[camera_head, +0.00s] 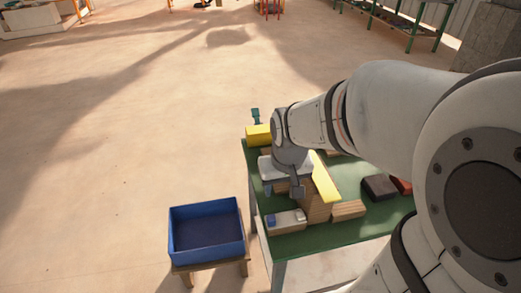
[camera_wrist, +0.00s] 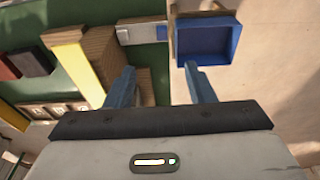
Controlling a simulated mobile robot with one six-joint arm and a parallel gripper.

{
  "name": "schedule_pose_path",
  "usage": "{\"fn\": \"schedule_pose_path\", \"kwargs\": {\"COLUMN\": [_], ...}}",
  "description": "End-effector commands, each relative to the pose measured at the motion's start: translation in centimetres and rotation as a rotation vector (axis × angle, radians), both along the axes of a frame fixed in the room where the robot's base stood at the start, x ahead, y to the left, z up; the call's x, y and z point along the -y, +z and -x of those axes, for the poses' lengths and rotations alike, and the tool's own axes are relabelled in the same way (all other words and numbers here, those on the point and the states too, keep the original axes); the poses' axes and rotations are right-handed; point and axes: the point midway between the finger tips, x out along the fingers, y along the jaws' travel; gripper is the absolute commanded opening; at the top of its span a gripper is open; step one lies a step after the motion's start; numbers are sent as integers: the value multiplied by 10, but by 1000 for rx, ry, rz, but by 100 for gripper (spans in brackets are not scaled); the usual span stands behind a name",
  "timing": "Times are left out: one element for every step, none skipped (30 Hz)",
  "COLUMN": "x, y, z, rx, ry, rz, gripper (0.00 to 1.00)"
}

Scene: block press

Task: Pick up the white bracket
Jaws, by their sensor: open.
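My gripper (camera_wrist: 161,80) is open and empty in the wrist view, its two blue fingers apart above the green table (camera_head: 284,246). In the head view it hangs over the table's left part. A small white piece (camera_wrist: 124,35) sits at one end of a grey-topped wooden block, with a blue piece (camera_wrist: 162,33) at the other end. In the head view the white piece (camera_head: 300,215) is on the block's right end, in front of my gripper. I cannot tell whether it is the white bracket; no other clear bracket shows. My wrist hides part of the table.
A yellow slab (camera_head: 325,178) leans against a tall wooden block (camera_head: 317,208) close to my gripper. A yellow block (camera_head: 258,135) lies at the back left, and dark and red blocks (camera_head: 379,187) at right. A blue bin (camera_head: 206,258) stands left of the table on a stand.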

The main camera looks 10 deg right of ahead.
Motion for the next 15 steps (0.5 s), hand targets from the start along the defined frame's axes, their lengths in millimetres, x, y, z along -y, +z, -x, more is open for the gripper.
{"fn": "schedule_pose_path", "kwargs": {"x": [0, 0, 0, 1, 1, 1, 1, 1, 1, 1, 1, 1, 1, 1, 1], "y": [-15, -23, -35, -44, -54, -66, -75, -84, -96, -104, -111, -121, -127, -132, -138], "z": [-10, -17, -25, -30, -35, -41, -45, -48, -52, -55, -57, -60, -61, -62, -63], "rx": [-31, -41, -55, -68, -78, -92, -102, -112, -124, -131, -139, -147, -152, -157, -162], "ry": [-1, -1, -1, -2, -2, -2, -2, -3, -3, -3, -3, -3, -3, -4, -4], "rz": [0, 0, 0, 0, -1, -1, -1, -1, -1, -1, 0, 0, 0, 0, 0], "gripper": [49, 49, 49, 49, 49, 49, 49, 49, 49, 49, 49, 49, 49, 49, 49]}}
